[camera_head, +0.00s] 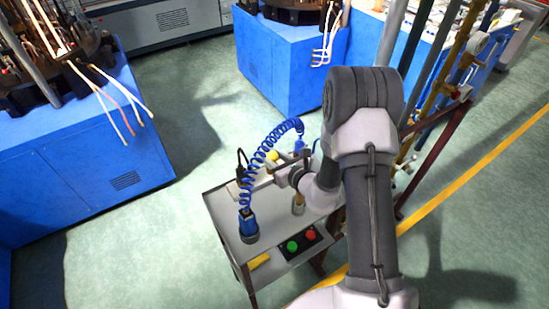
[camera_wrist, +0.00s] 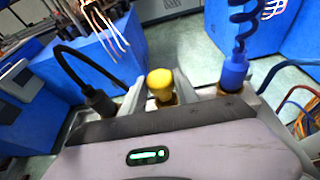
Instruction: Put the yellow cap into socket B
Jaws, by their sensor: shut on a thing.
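The yellow cap (camera_wrist: 160,78) stands between the two fingers of my gripper (camera_wrist: 161,92) in the wrist view, with a brass-coloured part under it. The gripper is shut on it. In the head view the yellow cap (camera_head: 272,156) shows small at the far side of the grey cart (camera_head: 222,212), by my gripper (camera_head: 279,163). A black plug (camera_wrist: 98,98) with a cable is left of the cap, and a blue plug (camera_wrist: 234,74) on a coiled hose is right of it. I cannot read any socket letter, so I cannot tell which is socket B.
A blue-and-black connector (camera_head: 248,228) with the coiled blue hose (camera_head: 247,170) stands at the cart's left. A box with green and red buttons (camera_head: 302,240) and a yellow piece (camera_head: 259,261) are at its near side. Blue machines (camera_head: 75,165) stand beyond open floor.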

